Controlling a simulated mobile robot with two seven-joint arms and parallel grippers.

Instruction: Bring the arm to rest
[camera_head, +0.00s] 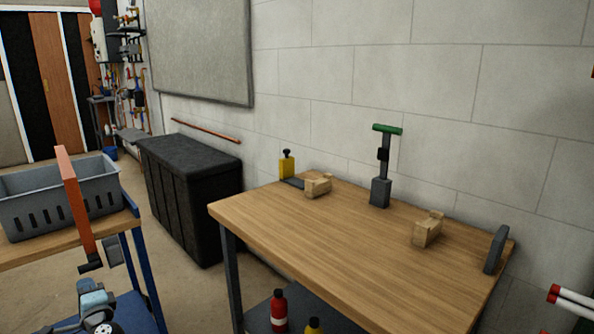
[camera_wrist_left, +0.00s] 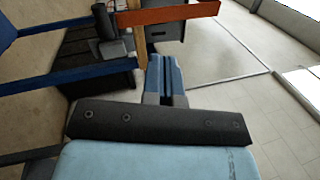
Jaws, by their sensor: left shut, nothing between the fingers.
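My left gripper (camera_head: 90,288) is low at the bottom left of the head view, beside the blue-framed bench. In the left wrist view its blue and dark fingers (camera_wrist_left: 166,78) are together, with nothing held between them. An orange bar (camera_head: 75,205) with a dark lower end stands just above the gripper in the head view. The bar also crosses the top of the left wrist view (camera_wrist_left: 170,14), beyond the fingertips and apart from them. My right gripper is not in view.
A grey crate (camera_head: 60,192) sits on the left bench. A black chest (camera_head: 190,190) stands by the wall. Floor is open between the bench and table.

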